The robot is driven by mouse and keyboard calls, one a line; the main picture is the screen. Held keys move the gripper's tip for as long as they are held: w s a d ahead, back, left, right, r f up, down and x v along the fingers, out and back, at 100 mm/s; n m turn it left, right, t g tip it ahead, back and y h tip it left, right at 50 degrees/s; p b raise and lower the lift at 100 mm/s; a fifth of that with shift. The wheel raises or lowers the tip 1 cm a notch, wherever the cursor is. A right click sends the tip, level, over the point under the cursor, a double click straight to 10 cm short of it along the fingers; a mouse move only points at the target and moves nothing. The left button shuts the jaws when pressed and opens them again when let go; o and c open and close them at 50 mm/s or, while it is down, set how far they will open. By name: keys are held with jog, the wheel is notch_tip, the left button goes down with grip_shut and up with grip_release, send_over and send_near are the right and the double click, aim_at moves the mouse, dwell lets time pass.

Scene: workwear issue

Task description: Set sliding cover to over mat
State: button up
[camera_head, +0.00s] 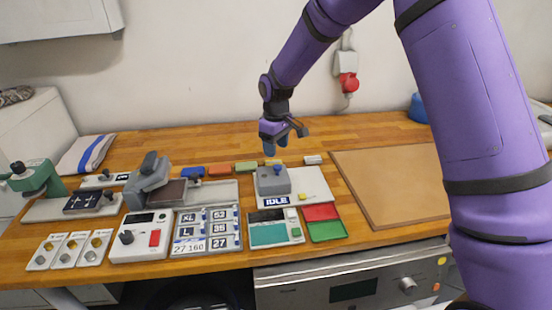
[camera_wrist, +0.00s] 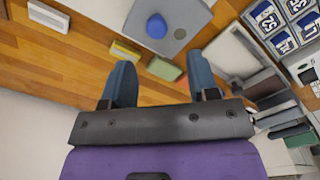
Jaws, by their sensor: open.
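The sliding cover appears to be the grey block (camera_head: 270,185) with a blue knob (camera_head: 280,171) on top. I cannot make out a mat under the cover. My gripper (camera_head: 275,147) is open and empty, above and slightly behind the cover, fingers pointing down. In the wrist view its blue fingers (camera_wrist: 160,66) are apart, short of the knob.
Blue, red, green and yellow blocks lie behind the devices, with a small white piece (camera_head: 312,160). Left stand a grey lever device (camera_head: 149,180) and a label panel (camera_head: 207,230). Red and green trays (camera_head: 327,231) lie in front. A large brown board (camera_head: 385,200) is clear, right.

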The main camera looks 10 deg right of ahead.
jog(key=shift+r, duration=1.85)
notch_tip(320, 180, up, 12)
jog(key=f+m+t, duration=0.1)
jog(key=m, duration=0.1)
send_over(276, 167)
jog(key=s+d, duration=0.6)
jog(key=s+d+r+m+t, duration=0.2)
jog(key=s+d+r, duration=0.4)
jog(key=s+r, duration=0.25)
jog(key=s+d+r+m+t, duration=0.1)
jog(key=s+d+m, duration=0.1)
jog(key=s, duration=0.9)
jog(key=s+d+m+t, duration=0.1)
jog(key=s+d+m, duration=0.2)
jog(key=s, duration=0.9)
jog(key=shift+d+r, duration=0.35)
jog(key=shift+d, duration=0.65)
